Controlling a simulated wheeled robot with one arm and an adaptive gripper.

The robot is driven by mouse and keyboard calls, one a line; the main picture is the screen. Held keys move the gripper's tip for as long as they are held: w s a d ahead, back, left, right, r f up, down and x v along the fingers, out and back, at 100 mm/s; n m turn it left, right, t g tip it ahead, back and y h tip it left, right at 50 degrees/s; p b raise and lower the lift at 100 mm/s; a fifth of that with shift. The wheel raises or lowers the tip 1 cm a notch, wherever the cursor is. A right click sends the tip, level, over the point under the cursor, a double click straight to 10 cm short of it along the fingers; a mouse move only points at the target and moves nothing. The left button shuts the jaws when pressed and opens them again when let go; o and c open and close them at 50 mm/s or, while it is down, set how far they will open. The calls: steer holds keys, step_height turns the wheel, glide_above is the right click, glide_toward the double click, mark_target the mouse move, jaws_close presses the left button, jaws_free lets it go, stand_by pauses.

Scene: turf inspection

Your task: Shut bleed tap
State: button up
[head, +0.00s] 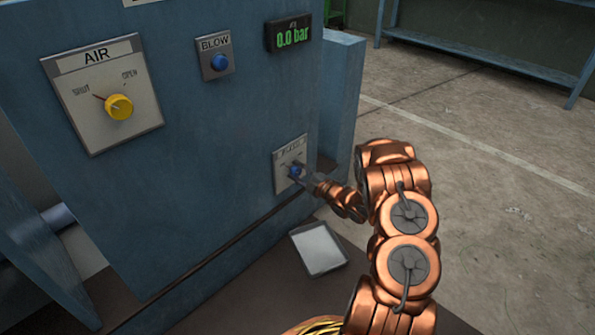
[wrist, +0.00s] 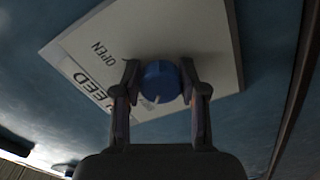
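The bleed tap is a blue round knob (wrist: 160,82) on a pale plate marked OPEN and partly "EED" (wrist: 205,40). In the head view the knob (head: 295,171) sits low on the right of the blue cabinet face. My gripper (wrist: 160,78) has one finger on each side of the knob, and the fingertips appear to touch its sides. A pale mark shows on the knob's lower edge in the wrist view. In the head view my gripper (head: 308,184) reaches the plate from the right. The SHUT marking is not readable on this plate.
The yellow AIR knob (head: 119,106) points toward SHUT. A blue BLOW button (head: 219,62) and a display reading 0.0 bar (head: 293,34) are above. A grey tray (head: 319,249) lies on the dark ledge below. Open floor (head: 480,190) is to the right.

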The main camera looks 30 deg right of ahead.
steer(key=o, duration=0.4)
steer(key=v, duration=1.2)
steer(key=shift+r, duration=0.15)
stand_by(0.3)
